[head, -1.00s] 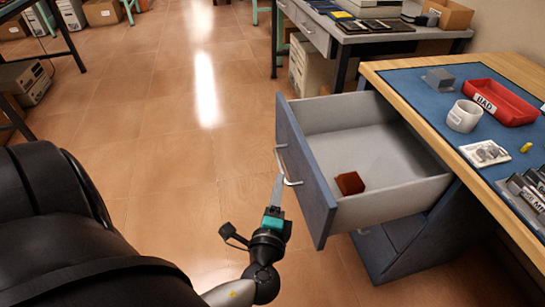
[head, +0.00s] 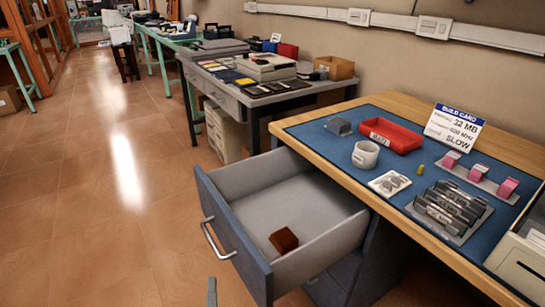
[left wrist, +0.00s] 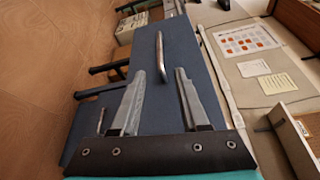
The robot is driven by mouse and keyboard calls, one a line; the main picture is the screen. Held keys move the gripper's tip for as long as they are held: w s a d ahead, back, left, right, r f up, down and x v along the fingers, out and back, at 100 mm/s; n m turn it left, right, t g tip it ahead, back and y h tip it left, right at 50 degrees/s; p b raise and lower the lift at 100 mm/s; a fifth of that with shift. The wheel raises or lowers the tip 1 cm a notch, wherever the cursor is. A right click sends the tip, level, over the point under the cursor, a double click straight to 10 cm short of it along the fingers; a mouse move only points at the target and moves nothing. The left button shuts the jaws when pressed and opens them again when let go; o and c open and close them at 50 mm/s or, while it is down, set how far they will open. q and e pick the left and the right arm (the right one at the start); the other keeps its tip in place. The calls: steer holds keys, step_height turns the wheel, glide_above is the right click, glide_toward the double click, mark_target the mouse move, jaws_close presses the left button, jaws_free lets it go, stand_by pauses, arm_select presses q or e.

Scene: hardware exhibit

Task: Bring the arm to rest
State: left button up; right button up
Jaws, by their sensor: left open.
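My left gripper (left wrist: 160,76) shows two grey fingers spread apart in the left wrist view, with nothing between them. In the head view only one grey finger (head: 212,293) shows at the bottom edge, below the drawer handle (head: 214,241). The handle also shows in the left wrist view (left wrist: 159,57), just beyond the fingertips, on a blue-grey drawer front (left wrist: 205,62). The drawer (head: 232,243) stands pulled out from the desk, with a brown-red block (head: 284,240) inside. The rest of my left arm is hidden in the head view. My right gripper is not in view.
The wooden desk (head: 408,118) has a blue mat (head: 325,150) with a red tray (head: 392,135), a white mug (head: 365,155), a sign card (head: 453,127) and grey parts. Another bench (head: 230,100) stands behind. The tiled floor at left is clear.

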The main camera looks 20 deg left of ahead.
arm_select(q)
steer(key=shift+f, duration=0.1)
steer(key=s+f+n+g+h+p, duration=0.1)
steer(key=s+f+g+h+p, duration=0.2)
steer(key=f, duration=0.7)
steer(key=s+f+n+g+h+p, duration=0.1)
steer(key=s+f+g+p, duration=0.2)
steer(key=f, duration=0.6)
steer(key=s+f+n+g+h+p, duration=0.2)
steer(key=s+f+n+g, duration=0.1)
steer(key=s, duration=0.4)
steer(key=s+f+n+g+h+p, duration=0.2)
steer(key=s+f+n+g, duration=0.1)
steer(key=s+f+n, duration=0.3)
steer(key=shift+s+a+f+n, duration=0.25)
steer(key=shift+s+a+n, duration=0.15)
steer(key=shift+n, duration=0.1)
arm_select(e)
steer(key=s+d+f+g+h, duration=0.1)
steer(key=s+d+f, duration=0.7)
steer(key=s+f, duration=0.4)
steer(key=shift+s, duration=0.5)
